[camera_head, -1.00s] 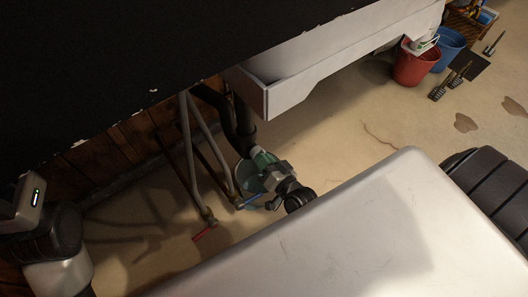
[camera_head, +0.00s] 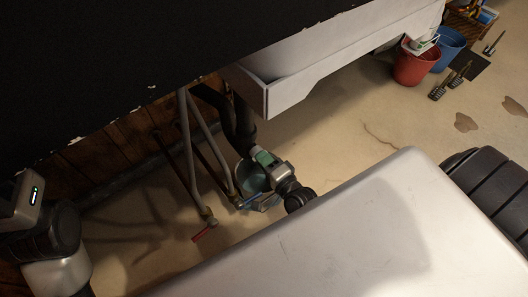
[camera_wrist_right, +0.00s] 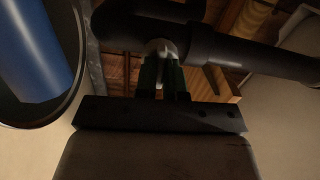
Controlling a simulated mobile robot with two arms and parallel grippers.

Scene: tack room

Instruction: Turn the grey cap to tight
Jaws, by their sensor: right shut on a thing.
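The grey cap (camera_wrist_right: 160,49) shows in the right wrist view as a pale knob on black pipework (camera_wrist_right: 228,49), between my fingertips. My right gripper (camera_wrist_right: 160,68) is shut on it, with its dark green fingers on either side. In the head view, my right gripper (camera_head: 259,154) reaches low under the sink to the black drain pipe (camera_head: 243,125). The cap is hidden there behind the gripper. My left arm shows at the left edge of the head view, but its fingers are out of frame.
A round teal container (camera_head: 249,179) stands below the pipe. Grey supply pipes (camera_head: 188,150) run down to a red valve handle (camera_head: 205,233) and a blue one (camera_head: 249,201). The white sink (camera_head: 300,85) hangs above. A red bucket (camera_head: 414,68) and a blue bucket (camera_head: 450,42) stand far right.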

